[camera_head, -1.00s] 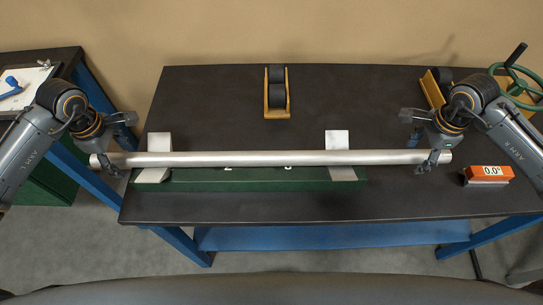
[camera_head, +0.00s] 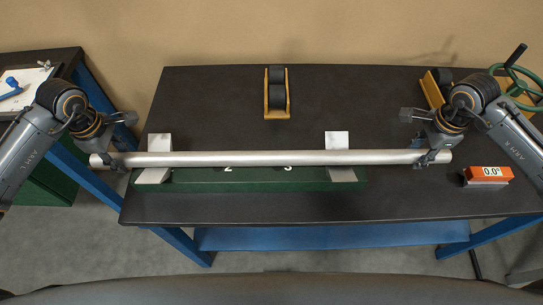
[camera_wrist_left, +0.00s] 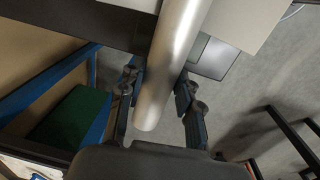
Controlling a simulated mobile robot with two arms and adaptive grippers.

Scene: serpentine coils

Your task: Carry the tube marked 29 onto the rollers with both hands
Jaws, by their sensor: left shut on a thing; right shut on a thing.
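A long silver tube (camera_head: 270,158) lies level across the two pale supports of a green rack (camera_head: 250,180). I cannot see a marking on the tube, and I cannot tell whether it touches the supports. My left gripper (camera_head: 117,162) is shut on the tube near its left end; the left wrist view shows its fingers (camera_wrist_left: 160,85) on both sides of the tube (camera_wrist_left: 172,60). My right gripper (camera_head: 425,157) is shut on the tube near its right end. A yellow stand with black rollers (camera_head: 277,92) is at the back middle of the table; another roller stand (camera_head: 436,88) is partly hidden by my right arm.
The dark table (camera_head: 210,95) is clear between the rack and the rollers. An orange box reading 0.0° (camera_head: 488,172) stands at the right. A green handwheel (camera_head: 518,85) is at the back right. A side table (camera_head: 50,62) stands at the left.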

